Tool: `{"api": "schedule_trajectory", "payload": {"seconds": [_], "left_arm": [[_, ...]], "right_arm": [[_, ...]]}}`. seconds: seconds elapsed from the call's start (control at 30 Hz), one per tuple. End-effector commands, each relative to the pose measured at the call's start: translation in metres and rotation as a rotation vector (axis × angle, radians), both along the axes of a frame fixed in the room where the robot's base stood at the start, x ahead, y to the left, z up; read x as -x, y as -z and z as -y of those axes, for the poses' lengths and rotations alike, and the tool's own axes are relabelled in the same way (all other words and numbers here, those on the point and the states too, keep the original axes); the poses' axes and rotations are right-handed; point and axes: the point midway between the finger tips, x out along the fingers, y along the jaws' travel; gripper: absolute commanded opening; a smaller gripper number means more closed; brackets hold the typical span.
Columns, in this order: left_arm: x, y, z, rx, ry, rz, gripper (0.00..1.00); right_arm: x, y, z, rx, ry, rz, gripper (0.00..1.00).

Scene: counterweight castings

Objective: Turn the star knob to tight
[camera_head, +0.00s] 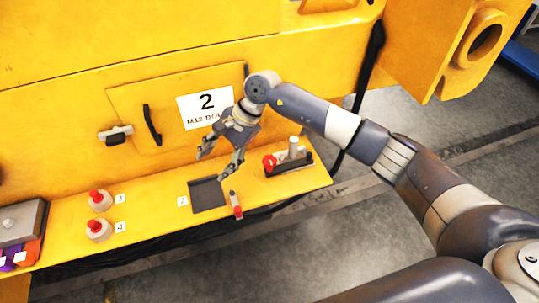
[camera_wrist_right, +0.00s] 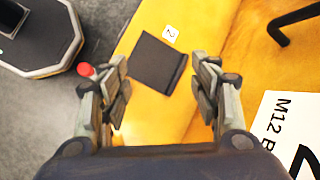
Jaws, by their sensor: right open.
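My right gripper (camera_head: 216,163) is open and empty, with its fingers pointing down above the yellow ledge and in front of the panel. In the right wrist view its two fingers (camera_wrist_right: 159,80) stand wide apart with the dark square pad beyond them. No part is clearly recognisable as a star knob. A small red-ended lever (camera_head: 236,205) is at the ledge's front edge, below the gripper. A red knob (camera_head: 270,162) is on a dark fixture to the right. A red round end (camera_wrist_right: 85,69) shows beside the left finger in the wrist view. My left gripper is not in view.
The dark pad (camera_head: 207,194) lies on the yellow ledge (camera_head: 150,207). Two white bases with red tops (camera_head: 99,201) (camera_head: 98,230) stand to the left. A latch (camera_head: 115,134) and black handle (camera_head: 152,125) are on the panel. A grey box (camera_head: 20,222) is far left.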

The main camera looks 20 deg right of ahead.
Motion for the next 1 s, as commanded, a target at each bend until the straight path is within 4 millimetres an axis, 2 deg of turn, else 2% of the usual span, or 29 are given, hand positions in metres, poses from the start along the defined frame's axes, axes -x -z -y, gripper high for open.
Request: {"api": "schedule_trajectory", "payload": {"seconds": [0.03, 0.1, 0.2, 0.3, 0.47, 0.8, 1.0], "left_arm": [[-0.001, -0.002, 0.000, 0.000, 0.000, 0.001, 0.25], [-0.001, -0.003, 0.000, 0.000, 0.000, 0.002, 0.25], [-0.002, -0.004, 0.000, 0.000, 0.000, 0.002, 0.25], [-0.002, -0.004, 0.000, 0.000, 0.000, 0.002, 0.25], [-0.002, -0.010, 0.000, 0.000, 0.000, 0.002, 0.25], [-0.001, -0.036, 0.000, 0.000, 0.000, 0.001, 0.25], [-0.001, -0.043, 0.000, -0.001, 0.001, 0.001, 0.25]], "right_arm": [[-0.013, -0.003, 0.033, 0.135, -0.045, 0.037, 0.57], [-0.023, -0.006, 0.075, 0.295, -0.098, 0.058, 0.57], [-0.032, -0.015, 0.119, 0.460, -0.143, 0.064, 0.57], [-0.035, -0.022, 0.144, 0.546, -0.166, 0.058, 0.57], [-0.035, -0.015, 0.152, 0.577, -0.174, 0.049, 0.57], [-0.034, 0.045, 0.150, 0.572, -0.171, 0.049, 0.57], [-0.035, 0.074, 0.150, 0.570, -0.171, 0.051, 0.57]]}}
